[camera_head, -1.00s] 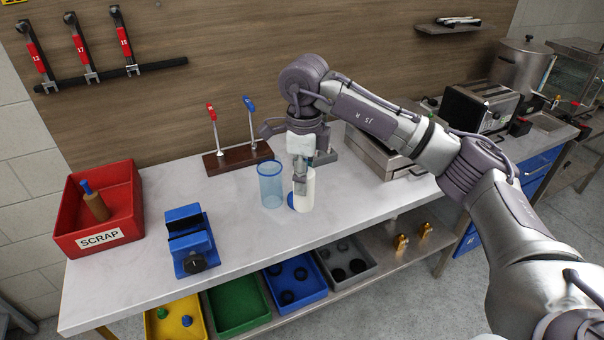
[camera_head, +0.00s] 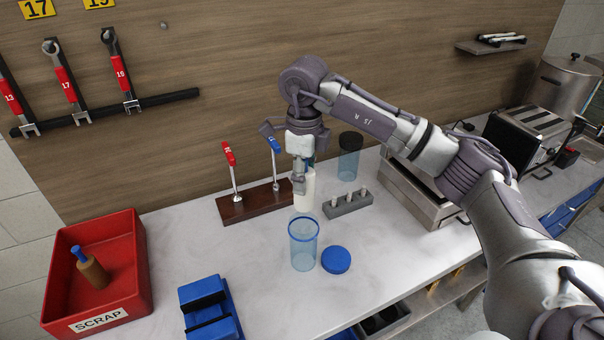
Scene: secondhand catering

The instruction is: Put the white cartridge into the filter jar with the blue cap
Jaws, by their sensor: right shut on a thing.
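My right gripper (camera_head: 300,186) points down and is shut on the white cartridge (camera_head: 305,200), which hangs upright below it. The clear blue-tinted filter jar (camera_head: 303,254) stands upright on the bench with a blue rim and an open top. The cartridge's lower end shows just above the jar's far rim in the picture, outside the jar; I cannot tell its exact height or distance from the opening. The blue cap (camera_head: 336,260) lies flat on the bench to the right of the jar, apart from it. My left gripper is not in view.
A grey block with pegs (camera_head: 348,203) and a jar with a black cap (camera_head: 349,158) stand behind, to the right. A wooden stand (camera_head: 248,204) holds red- and blue-handled tools. The red scrap bin (camera_head: 138,268) and blue vise (camera_head: 210,308) are left.

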